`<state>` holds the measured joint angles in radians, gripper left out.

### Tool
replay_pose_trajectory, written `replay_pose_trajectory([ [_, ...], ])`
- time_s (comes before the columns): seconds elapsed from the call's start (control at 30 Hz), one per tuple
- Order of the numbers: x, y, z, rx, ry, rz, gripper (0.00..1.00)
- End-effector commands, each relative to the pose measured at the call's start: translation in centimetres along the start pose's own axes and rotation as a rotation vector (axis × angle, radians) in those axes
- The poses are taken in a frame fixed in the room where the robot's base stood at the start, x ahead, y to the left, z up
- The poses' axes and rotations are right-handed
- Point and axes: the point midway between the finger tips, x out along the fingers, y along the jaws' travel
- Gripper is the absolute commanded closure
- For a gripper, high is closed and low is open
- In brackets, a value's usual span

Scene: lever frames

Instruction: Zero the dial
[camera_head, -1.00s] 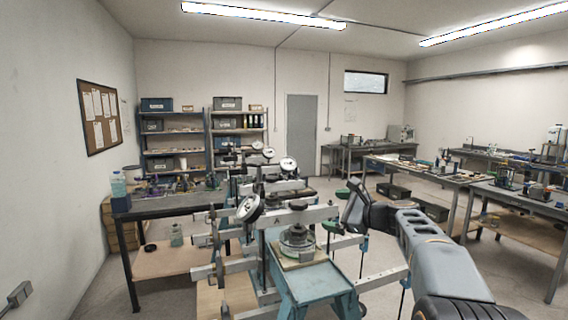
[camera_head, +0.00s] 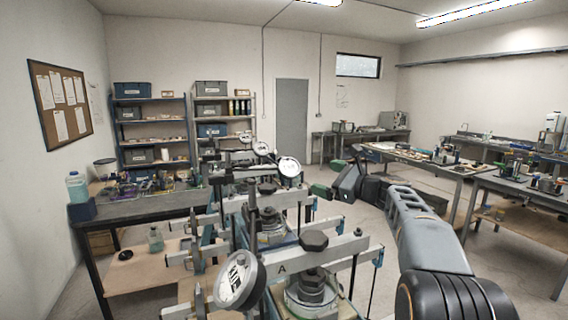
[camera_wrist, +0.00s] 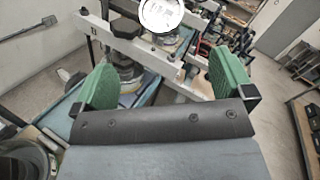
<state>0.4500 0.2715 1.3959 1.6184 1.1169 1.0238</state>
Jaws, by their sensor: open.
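Several lever frames stand in a row, each with a round white dial gauge. The nearest dial (camera_head: 240,280) is tilted, beside the near beam (camera_head: 345,250) marked A. A second dial (camera_head: 289,167) stands farther back, with two smaller ones (camera_head: 262,148) (camera_head: 246,137) behind it. Their readings are too small to tell. My gripper (camera_head: 329,178) is open and empty, with green finger pads, to the right of the second dial. In the wrist view my gripper (camera_wrist: 165,80) has its pads wide apart, with a dial (camera_wrist: 160,14) beyond them at the top edge, partly cut off.
Black knobs and weights (camera_head: 312,285) sit on the near frame, and beams stick out on both sides. A dark workbench (camera_head: 150,206) stands at the left. Cluttered benches (camera_head: 425,164) stand at the right. Open floor (camera_head: 385,228) lies between the frames and the right benches.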

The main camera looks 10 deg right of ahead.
Motion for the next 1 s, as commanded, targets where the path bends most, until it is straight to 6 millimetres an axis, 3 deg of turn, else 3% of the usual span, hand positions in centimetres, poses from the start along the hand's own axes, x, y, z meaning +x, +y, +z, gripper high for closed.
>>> replay_pose_trajectory([
  [0.17, 1.6, 0.2, 0.3, 0.001, -0.003, 0.008, 0.0],
  [0.7, 11.2, 0.2, 0.4, 0.0, -0.002, 0.007, 0.0],
  [1.0, 13.7, 0.2, 0.2, 0.0, -0.002, 0.004, 0.0],
])
